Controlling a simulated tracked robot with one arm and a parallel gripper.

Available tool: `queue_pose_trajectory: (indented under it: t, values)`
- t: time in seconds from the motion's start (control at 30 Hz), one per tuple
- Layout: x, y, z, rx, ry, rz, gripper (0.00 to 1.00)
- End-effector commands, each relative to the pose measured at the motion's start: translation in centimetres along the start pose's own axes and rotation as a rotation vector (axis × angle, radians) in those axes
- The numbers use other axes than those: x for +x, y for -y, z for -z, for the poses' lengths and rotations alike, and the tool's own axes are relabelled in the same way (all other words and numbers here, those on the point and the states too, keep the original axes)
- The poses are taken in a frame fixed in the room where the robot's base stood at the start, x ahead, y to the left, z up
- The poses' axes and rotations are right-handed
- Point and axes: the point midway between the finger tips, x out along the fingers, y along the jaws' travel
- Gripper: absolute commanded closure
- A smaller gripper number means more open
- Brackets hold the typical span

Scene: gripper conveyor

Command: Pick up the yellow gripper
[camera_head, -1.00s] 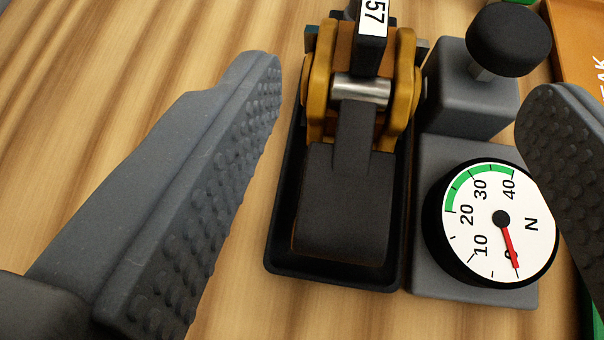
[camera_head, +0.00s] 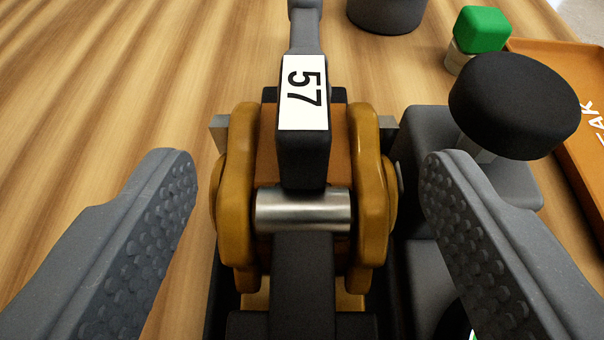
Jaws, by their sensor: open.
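The yellow gripper (camera_head: 236,190) stands in the middle of the head camera view. It has two dark yellow side plates, a metal roller (camera_head: 303,209) and a black block with a white label (camera_head: 303,92) reading 57. It sits in a black tray, mostly cut off at the bottom. My gripper (camera_head: 303,165) is open, one textured finger on each side of the yellow gripper. The left finger is apart from it with wood showing between. The right finger is also apart from it, overlapping the grey box behind.
A grey box with a black round knob (camera_head: 514,104) stands close on the right, behind my right finger. A green cube (camera_head: 482,29) on a light base, a dark cylinder (camera_head: 387,14) and an orange tray (camera_head: 575,62) lie farther back. The wooden table is clear at left.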

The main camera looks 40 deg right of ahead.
Motion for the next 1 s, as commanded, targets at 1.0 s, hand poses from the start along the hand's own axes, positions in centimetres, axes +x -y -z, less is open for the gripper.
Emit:
queue_pose_trajectory:
  t: [1.0]
  values:
    - [4.6,0.2,0.6,-0.001,0.001,0.001,0.76]
